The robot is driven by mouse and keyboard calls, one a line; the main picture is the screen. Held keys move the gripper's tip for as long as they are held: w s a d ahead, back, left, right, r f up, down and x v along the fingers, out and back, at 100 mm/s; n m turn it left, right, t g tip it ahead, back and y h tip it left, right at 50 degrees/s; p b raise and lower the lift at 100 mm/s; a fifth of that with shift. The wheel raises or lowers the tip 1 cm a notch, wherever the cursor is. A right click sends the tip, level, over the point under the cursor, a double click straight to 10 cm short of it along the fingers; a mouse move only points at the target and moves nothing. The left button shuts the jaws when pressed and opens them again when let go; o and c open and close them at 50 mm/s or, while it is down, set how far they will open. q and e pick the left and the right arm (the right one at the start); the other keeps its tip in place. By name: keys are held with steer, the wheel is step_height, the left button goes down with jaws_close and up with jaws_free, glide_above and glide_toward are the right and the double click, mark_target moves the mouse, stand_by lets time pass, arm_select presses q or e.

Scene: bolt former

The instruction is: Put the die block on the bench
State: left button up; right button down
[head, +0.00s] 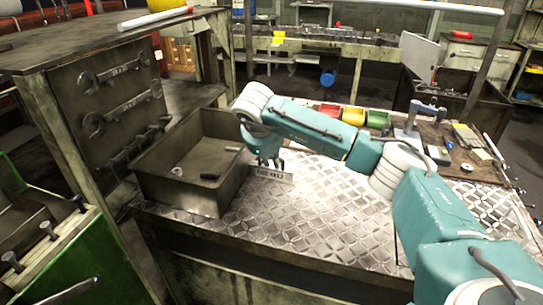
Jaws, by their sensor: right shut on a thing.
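The die block (274,175) is a small pale block with dark lettering on its front face. It is at the far left of the bench (310,225), just right of the grey bin. My right gripper (269,162) points down from the teal arm and is shut on the die block from above. The block looks upright and level. I cannot tell whether its underside touches the diamond-plate bench top. My left gripper is not in view.
The open grey bin (190,190) holds a few small parts. Red, yellow and green trays (354,116) stand at the back of the bench, with a clamp-like tool (427,112) further right. The front middle of the bench is clear. A green machine (75,255) stands at lower left.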

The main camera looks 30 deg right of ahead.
steer(key=shift+w+r, duration=0.1)
steer(key=shift+r, duration=0.05)
steer(key=c, duration=1.7)
jaws_free()
steer(key=shift+s, duration=0.2)
steer(key=shift+a+r, duration=0.15)
steer(key=shift+r, duration=0.15)
steer(key=b+v, duration=0.2)
steer(key=v, duration=0.9)
steer(key=shift+s+a+r, duration=0.1)
steer(key=shift+s, duration=0.05)
